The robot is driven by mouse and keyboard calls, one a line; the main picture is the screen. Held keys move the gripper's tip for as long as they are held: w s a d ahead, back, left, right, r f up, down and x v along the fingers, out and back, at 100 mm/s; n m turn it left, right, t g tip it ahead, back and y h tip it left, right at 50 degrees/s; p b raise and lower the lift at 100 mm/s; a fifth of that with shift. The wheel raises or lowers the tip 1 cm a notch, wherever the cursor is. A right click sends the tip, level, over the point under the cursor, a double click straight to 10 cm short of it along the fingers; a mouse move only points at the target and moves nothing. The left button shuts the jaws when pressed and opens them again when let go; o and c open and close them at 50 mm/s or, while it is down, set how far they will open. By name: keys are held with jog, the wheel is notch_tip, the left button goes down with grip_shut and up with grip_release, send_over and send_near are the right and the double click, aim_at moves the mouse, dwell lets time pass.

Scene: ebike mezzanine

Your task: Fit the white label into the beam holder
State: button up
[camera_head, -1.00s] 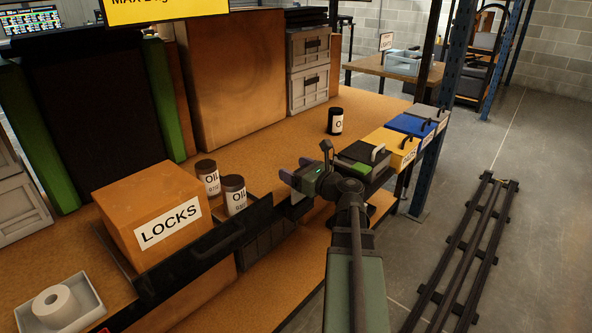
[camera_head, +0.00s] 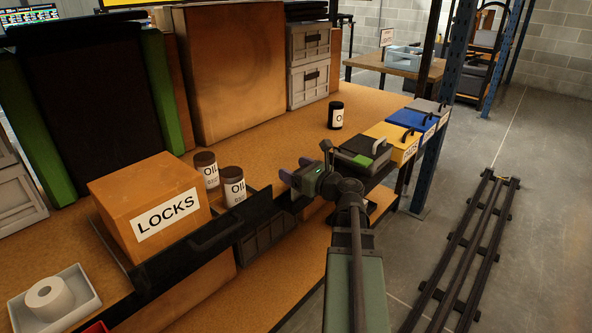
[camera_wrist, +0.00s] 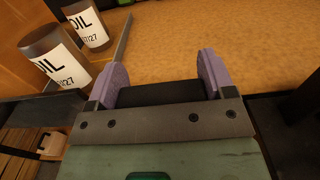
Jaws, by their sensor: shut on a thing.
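My gripper (camera_head: 296,172) is over the front edge of the orange bench, right of the oil cans. In the wrist view its two purple fingers (camera_wrist: 162,72) stand apart, with a dark thing (camera_wrist: 162,93) between them. What this dark thing is, I cannot make out. I see no loose white label, and a beam holder cannot be picked out in either view.
A LOCKS box (camera_head: 150,205) and two oil cans (camera_head: 206,170) stand left of my gripper, by a black tray (camera_head: 200,240). Another can (camera_head: 336,115) stands farther back. Several bins, one yellow (camera_head: 392,143), line the right edge, near a blue post (camera_head: 440,130).

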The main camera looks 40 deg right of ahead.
jog(key=shift+f+b, duration=0.9)
jog(key=shift+f, duration=0.15)
jog(key=o, duration=0.9)
jog(key=shift+r, duration=0.1)
jog(key=s, duration=0.3)
jog(key=s+d, duration=0.1)
jog(key=s, duration=0.6)
jog(key=shift+s+d, duration=0.35)
